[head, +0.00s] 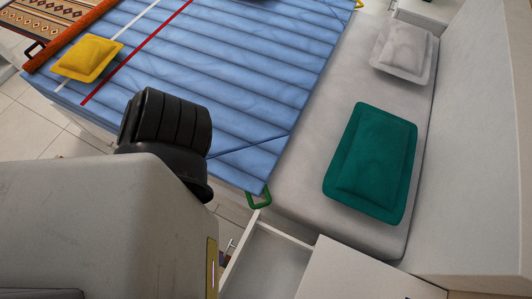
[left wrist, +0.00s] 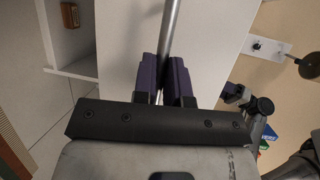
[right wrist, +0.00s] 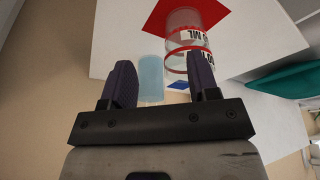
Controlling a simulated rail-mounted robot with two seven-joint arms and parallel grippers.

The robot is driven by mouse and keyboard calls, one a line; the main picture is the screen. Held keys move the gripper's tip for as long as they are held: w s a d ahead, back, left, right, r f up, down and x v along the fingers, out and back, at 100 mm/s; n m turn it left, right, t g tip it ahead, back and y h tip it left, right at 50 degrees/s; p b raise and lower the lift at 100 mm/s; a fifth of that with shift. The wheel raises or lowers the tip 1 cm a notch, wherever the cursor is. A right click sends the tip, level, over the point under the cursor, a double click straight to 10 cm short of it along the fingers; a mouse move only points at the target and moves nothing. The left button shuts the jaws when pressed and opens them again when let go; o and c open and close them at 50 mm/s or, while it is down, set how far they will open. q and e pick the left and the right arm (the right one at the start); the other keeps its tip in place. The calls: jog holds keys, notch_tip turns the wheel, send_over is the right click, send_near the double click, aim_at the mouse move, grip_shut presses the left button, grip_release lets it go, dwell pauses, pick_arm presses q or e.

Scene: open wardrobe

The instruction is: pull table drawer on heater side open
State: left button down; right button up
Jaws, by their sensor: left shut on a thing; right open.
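The white bedside table (head: 345,275) stands at the bottom of the head view. Its drawer (head: 268,262) is pulled partly out, and the inside that shows looks empty. A thin metal handle (head: 230,244) shows left of the drawer front. In the left wrist view, my left gripper (left wrist: 168,75) is shut on a long metal bar handle (left wrist: 171,25) in front of a white panel (left wrist: 125,45). In the head view my left arm hides most of that gripper. My right gripper (right wrist: 160,80) is open and empty, above or near a white top (right wrist: 240,55).
A clear labelled container (right wrist: 187,45), a light-blue cup (right wrist: 151,78) and a red sheet (right wrist: 160,15) lie ahead of my right gripper. A brown box (left wrist: 73,15) sits in a white recess (left wrist: 70,45).

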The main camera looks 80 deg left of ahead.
pick_arm(q)
jog(key=shift+s+a+f, duration=0.35)
jog(key=shift+s+a, duration=0.15)
jog(key=shift+s, duration=0.05)
jog(key=c, duration=1.6)
grip_release()
jog(key=shift+c, duration=0.2)
jog(key=shift+o, duration=0.9)
jog(key=shift+s, duration=0.2)
jog(key=shift+o, duration=1.4)
jog(key=shift+s+a+r, duration=0.1)
jog(key=shift+s+a, duration=0.35)
jog(key=shift+s, duration=0.2)
jog(key=b+v, duration=0.1)
jog(key=v, duration=1.2)
jog(key=shift+s+r, duration=0.2)
jog(key=shift+r, duration=0.1)
pick_arm(e)
jog(key=shift+s+a+f, duration=0.35)
jog(key=shift+s+f, duration=0.25)
jog(key=shift+f, duration=0.25)
pick_arm(q)
jog(key=shift+d, duration=0.15)
